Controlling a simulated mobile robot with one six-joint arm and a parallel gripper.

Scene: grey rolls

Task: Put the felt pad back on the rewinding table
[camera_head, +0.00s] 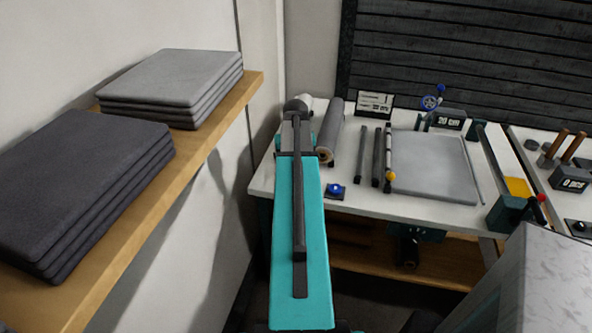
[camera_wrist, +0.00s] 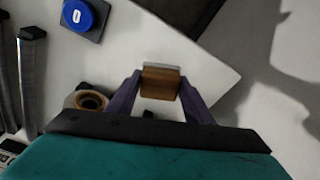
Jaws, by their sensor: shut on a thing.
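My gripper (camera_wrist: 160,84) is shut on a small wood-brown block with a thin pale grey layer along one edge (camera_wrist: 161,68), which looks like the felt pad. In the wrist view its two dark purple fingers hold it from both sides. The rewinding table (camera_head: 362,197) is white and stands ahead, its left end beyond my teal arm. In the wrist view the pad appears over the white table top (camera_wrist: 205,82) near a table corner; I cannot tell its height above it. In the head view my arm hides the gripper's fingers and the pad.
A grey roll (camera_head: 331,128) lies beside my arm; its brown core (camera_wrist: 89,101) shows in the wrist view. A blue button (camera_head: 336,190), dark bars (camera_head: 377,157) and a grey sheet (camera_head: 435,168) are on the table. A wooden shelf (camera_head: 190,171) with folded grey stacks is at left.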

